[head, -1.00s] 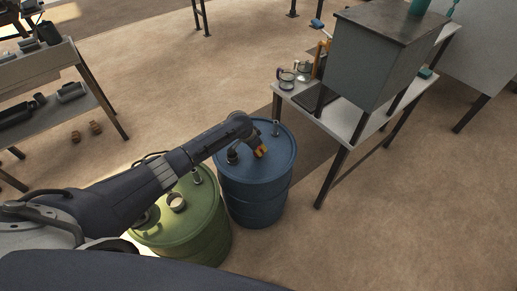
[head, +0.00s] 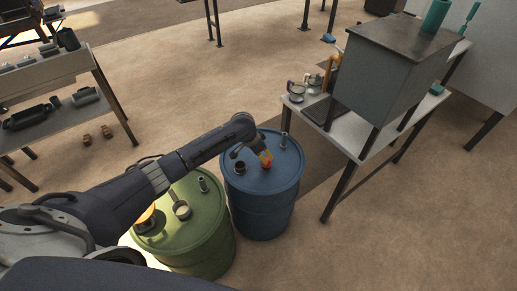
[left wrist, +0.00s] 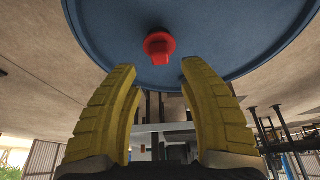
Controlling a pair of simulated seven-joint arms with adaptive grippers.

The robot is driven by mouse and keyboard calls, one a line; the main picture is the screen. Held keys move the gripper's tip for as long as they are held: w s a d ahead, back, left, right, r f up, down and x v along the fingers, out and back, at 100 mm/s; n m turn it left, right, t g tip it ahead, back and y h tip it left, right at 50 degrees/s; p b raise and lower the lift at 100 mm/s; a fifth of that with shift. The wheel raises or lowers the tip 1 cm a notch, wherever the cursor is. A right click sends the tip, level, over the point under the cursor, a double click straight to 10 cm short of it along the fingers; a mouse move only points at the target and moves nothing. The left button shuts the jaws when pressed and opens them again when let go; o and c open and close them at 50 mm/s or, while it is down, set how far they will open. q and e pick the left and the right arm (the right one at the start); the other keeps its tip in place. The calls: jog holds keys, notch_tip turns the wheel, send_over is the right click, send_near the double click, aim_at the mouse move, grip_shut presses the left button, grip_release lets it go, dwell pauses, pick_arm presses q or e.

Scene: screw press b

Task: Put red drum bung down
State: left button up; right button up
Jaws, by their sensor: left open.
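The red drum bung (head: 267,164) is on the lid of the blue drum (head: 264,212). In the left wrist view the red bung (left wrist: 159,47) sits on the blue lid (left wrist: 225,35), just beyond the fingertips. My left gripper (head: 264,154) is right over the lid in the head view. In the left wrist view its yellow fingers (left wrist: 159,68) are apart, with nothing between the tips. Whether the bung is seated in a hole is hidden. My right gripper is in neither view.
A green drum (head: 205,235) stands left of the blue one, under my left arm. Small fittings stand on both lids. A table (head: 352,133) with a grey cabinet (head: 385,78) and mugs is at the right. A shelf (head: 50,110) is at the left.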

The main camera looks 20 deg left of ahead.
pick_arm(q)
jog(key=v, duration=0.6)
jog(key=shift+s+r, duration=0.1)
